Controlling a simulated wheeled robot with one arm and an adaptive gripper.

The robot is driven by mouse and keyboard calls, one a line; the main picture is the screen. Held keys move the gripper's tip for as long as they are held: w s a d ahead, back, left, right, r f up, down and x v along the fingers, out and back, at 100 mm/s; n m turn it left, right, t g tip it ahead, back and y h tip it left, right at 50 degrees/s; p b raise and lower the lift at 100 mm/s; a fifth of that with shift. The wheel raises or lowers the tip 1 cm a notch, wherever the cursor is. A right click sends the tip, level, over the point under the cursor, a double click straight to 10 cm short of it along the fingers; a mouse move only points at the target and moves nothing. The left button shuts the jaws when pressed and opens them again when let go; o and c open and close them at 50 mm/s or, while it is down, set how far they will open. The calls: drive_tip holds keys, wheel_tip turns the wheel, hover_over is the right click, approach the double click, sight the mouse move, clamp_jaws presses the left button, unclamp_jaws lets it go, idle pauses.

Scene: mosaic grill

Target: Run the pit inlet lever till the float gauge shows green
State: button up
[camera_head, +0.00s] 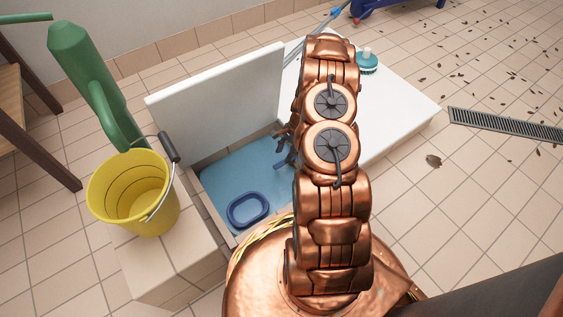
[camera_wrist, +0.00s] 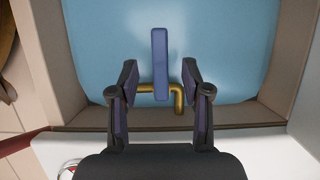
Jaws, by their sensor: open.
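The pit holds blue water (camera_head: 222,180). The lever is a blue bar (camera_wrist: 160,50) over a bent brass pipe (camera_wrist: 177,96); part of the bar shows in the head view (camera_head: 280,166). My gripper (camera_wrist: 160,68) is open, with one finger on each side of the lever's lower part and a gap on both sides. In the head view my gripper (camera_head: 285,146) is small and partly hidden by my arm. A small round white piece with red (camera_wrist: 69,168) is cut off at the wrist view's lower left. I cannot tell whether it is the gauge; I see no green on it.
A blue oval ring (camera_head: 233,211) lies in the pit's near part. A white panel (camera_head: 217,97) stands upright behind the pit. A yellow bucket (camera_head: 148,213) stands on a tiled ledge at left. A teal brush (camera_head: 368,67) sits on the white slab (camera_head: 396,103).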

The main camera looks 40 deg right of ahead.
sight(280, 164)
drive_tip(key=b+x, duration=0.1)
drive_tip(key=x, duration=0.3)
drive_tip(key=shift+f, duration=0.25)
clamp_jaws()
idle(0.4)
